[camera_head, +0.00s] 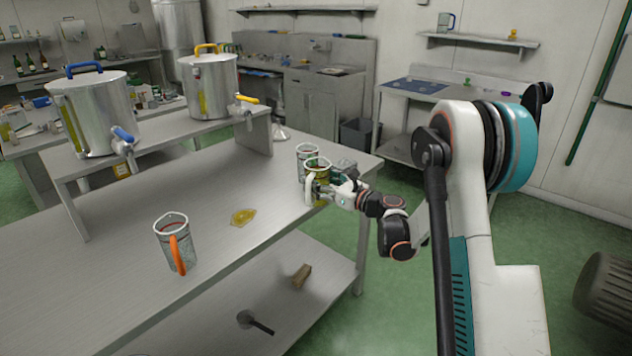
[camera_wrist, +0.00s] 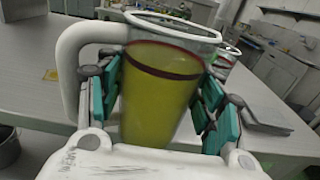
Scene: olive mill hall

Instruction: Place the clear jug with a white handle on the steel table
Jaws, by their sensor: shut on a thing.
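The clear jug with a white handle (camera_head: 319,171) holds yellow-green liquid and is near the right end of the steel table (camera_head: 120,250). It stays upright in my gripper (camera_head: 326,190). In the wrist view the jug (camera_wrist: 160,95) fills the middle, between the teal finger pads of my gripper (camera_wrist: 160,103), with its white handle on the left. My gripper is shut on its body. Its base is hidden, so I cannot tell whether it touches the table.
Another clear jug (camera_head: 306,150) stands just behind the held one. A jug with an orange handle (camera_head: 163,243) stands at the front. A yellow puddle (camera_head: 243,217) lies between. Two steel tanks (camera_head: 97,115) (camera_head: 212,85) stand on a raised shelf. Bare tabletop surrounds the puddle.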

